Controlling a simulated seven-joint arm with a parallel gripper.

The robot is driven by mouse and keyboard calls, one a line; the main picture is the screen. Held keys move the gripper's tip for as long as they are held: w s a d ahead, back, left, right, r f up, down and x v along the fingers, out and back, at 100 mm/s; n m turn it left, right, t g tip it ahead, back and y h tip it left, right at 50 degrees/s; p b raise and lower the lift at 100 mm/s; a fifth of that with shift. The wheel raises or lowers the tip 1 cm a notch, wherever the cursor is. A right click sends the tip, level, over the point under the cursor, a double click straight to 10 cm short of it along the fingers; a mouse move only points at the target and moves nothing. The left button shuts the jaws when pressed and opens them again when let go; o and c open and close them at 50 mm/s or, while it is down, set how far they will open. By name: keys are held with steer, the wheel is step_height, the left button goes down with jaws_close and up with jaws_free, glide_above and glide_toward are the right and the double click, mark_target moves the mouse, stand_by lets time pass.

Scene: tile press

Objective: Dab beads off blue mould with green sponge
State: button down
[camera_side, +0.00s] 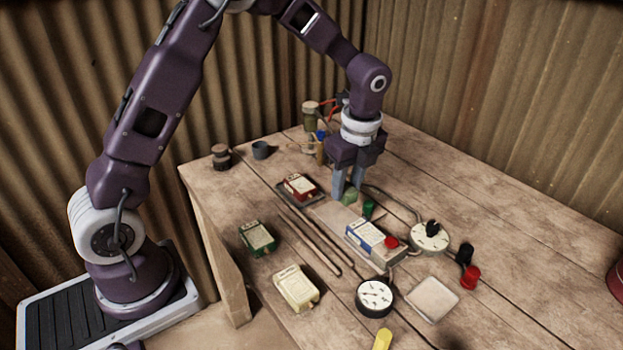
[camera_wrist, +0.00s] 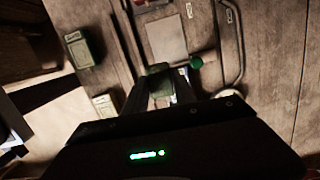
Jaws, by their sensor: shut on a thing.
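My gripper (camera_side: 347,186) is shut on a green sponge (camera_side: 349,196), a small block between the fingertips. In the wrist view the sponge (camera_wrist: 158,69) shows at the ends of the fingers. The sponge is above or close to the board behind the blue mould; I cannot tell whether it touches anything. The blue mould (camera_side: 366,236) is a blue and pale block with a label, on a plate at the middle of the table, in front and right of my gripper. Beads on it are too small to make out.
A red mould (camera_side: 299,186), a green mould (camera_side: 257,238) and a cream mould (camera_side: 296,288) stand left of the blue one. A dial gauge (camera_side: 374,297), a round knob unit (camera_side: 430,236) and a pale square tile (camera_side: 433,299) lie nearby. The table's right side is mostly clear.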

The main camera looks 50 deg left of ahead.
glide_above(370, 234)
steer(key=shift+a+f, duration=0.15)
steer(key=shift+f, duration=3.1)
steer(key=shift+f, duration=0.6)
step_height(370, 234, up, 7)
steer(key=shift+d+f, duration=0.15)
steer(key=shift+f, duration=0.8)
steer(key=shift+d+f, duration=0.2)
steer(key=shift+f, duration=0.8)
steer(key=shift+d+f, duration=0.15)
steer(key=shift+f, duration=0.8)
steer(key=shift+f, duration=0.55)
